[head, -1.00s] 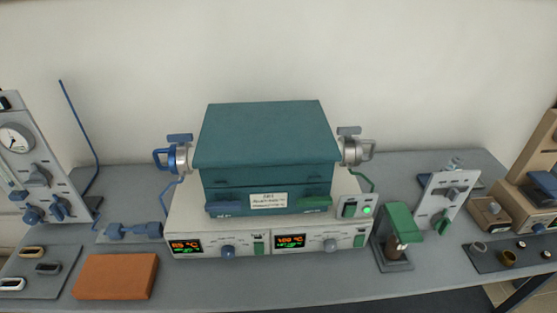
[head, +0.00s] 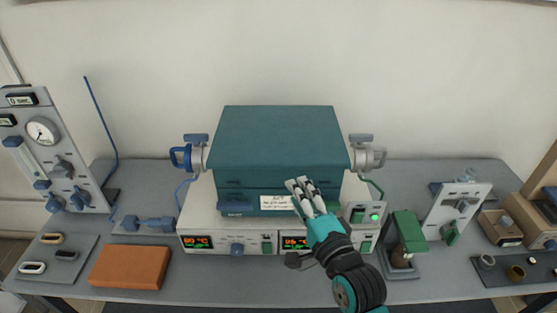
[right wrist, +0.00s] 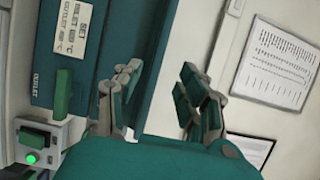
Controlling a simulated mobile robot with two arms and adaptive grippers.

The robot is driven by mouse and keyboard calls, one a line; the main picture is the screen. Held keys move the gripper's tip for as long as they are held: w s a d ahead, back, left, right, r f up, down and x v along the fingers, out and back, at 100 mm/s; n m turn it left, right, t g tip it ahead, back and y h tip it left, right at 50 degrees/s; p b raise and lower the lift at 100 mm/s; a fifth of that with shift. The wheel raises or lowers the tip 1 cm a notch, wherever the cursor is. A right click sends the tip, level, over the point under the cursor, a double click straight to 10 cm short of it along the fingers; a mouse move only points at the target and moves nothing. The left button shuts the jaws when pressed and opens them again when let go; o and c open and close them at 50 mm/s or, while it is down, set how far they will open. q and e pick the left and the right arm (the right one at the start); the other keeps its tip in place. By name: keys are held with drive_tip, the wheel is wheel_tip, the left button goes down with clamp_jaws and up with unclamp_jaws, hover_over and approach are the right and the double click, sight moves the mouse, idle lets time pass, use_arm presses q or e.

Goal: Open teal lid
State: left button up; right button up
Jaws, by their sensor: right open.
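The teal lid (head: 278,137) is the top of the box-shaped furnace and sits closed on the teal lower body (head: 240,200). A white label (head: 275,202) is on the front. My right gripper (head: 304,186) is in front of the furnace's right half, fingers pointing up toward the front of the lid. It covers the right part of the front in the head view. In the right wrist view its two fingers (right wrist: 160,88) are spread apart with nothing between them, and the teal furnace front (right wrist: 72,45) is to their left. Contact cannot be told. My left gripper is not in view.
The white control base (head: 215,222) has displays and knobs. A small switch box with a green light (head: 363,214) stands at its right. A green-topped stand (head: 407,232) is farther right. An orange block (head: 130,267) lies at front left. A gauge panel (head: 50,145) stands at left.

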sight(281, 168)
drive_tip(key=p+x, duration=0.2)
drive_tip(key=x, duration=0.9)
drive_tip(key=shift+w, duration=0.25)
drive_tip(key=shift+c, duration=0.5)
clamp_jaws()
